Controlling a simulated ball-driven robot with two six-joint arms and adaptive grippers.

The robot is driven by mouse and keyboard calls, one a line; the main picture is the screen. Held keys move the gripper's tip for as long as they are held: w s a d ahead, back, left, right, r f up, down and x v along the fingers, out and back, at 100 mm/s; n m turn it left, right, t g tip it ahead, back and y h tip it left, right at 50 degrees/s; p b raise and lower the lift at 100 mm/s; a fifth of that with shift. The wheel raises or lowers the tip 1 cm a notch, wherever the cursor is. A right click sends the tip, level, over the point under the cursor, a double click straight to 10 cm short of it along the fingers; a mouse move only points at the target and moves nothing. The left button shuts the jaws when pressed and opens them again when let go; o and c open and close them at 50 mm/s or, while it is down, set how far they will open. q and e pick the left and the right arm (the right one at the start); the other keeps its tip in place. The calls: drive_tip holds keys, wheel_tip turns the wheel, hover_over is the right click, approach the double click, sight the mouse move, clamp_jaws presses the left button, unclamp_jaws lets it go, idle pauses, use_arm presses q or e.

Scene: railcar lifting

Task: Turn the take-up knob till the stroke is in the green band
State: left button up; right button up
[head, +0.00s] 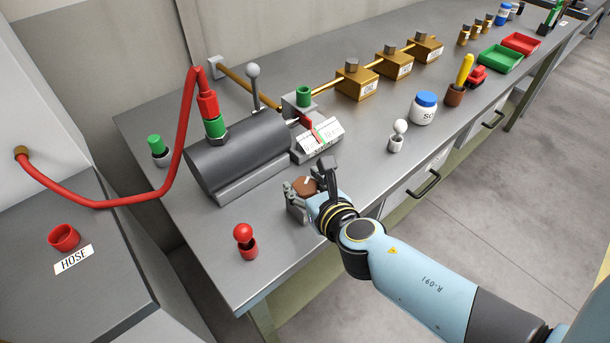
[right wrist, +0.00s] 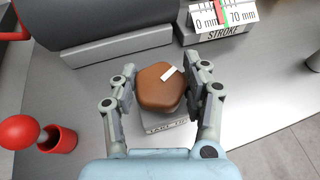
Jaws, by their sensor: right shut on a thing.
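The take-up knob (right wrist: 160,87) is brown and many-sided with a white mark on its top, on a small block (right wrist: 168,134) labelled "TAKE-UP". My right gripper (head: 313,183) is at the knob, with one finger on each side, shut on it; the knob (head: 305,186) also shows between the fingers in the head view. The stroke gauge (head: 318,141) stands behind the knob. In the right wrist view the stroke gauge (right wrist: 226,22) reads "0 mm" to "70 mm", with a red pointer and a green band close together. My left gripper is not in view.
A grey cylinder (head: 238,152) with a red hose (head: 178,140) lies left of the gauge. A red ball-topped piece (head: 246,240) stands near the front left. A white-knobbed piece (head: 398,135) and a blue-lidded jar (head: 424,108) stand to the right.

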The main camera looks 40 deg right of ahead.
drive_tip(key=shift+m+g+h, duration=0.4)
drive_tip(key=shift+m+h, duration=0.6)
drive_tip(key=shift+h, duration=0.4)
drive_tip(key=o, duration=1.1)
drive_tip(key=shift+y, duration=0.4)
